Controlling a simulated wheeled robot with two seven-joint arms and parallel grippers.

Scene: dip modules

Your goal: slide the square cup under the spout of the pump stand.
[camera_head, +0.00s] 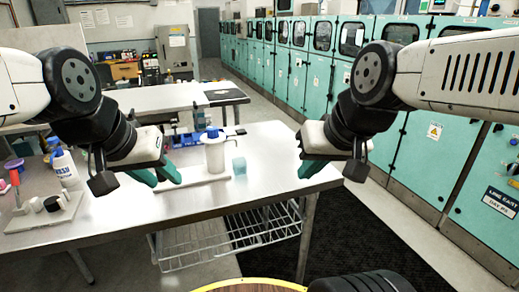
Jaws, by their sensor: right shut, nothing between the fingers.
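The square cup (239,165) is a small pale teal block shape on the metal table, just right of the pump stand. The pump stand (214,155) is a white cylinder with a blue top, standing at the white base strip. Its spout is too small to make out clearly. My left gripper (162,177) has teal fingers a little apart and is empty, left of the pump stand and over the left part of the base strip. My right gripper (312,168) is shut and empty, right of the cup near the table's right edge.
A white bottle (66,170) and a white board with small items (44,212) are at the table's left. Blue items (188,138) lie behind the pump stand. The table top (262,150) is clear between the cup and my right gripper. Teal cabinets (440,150) line the right.

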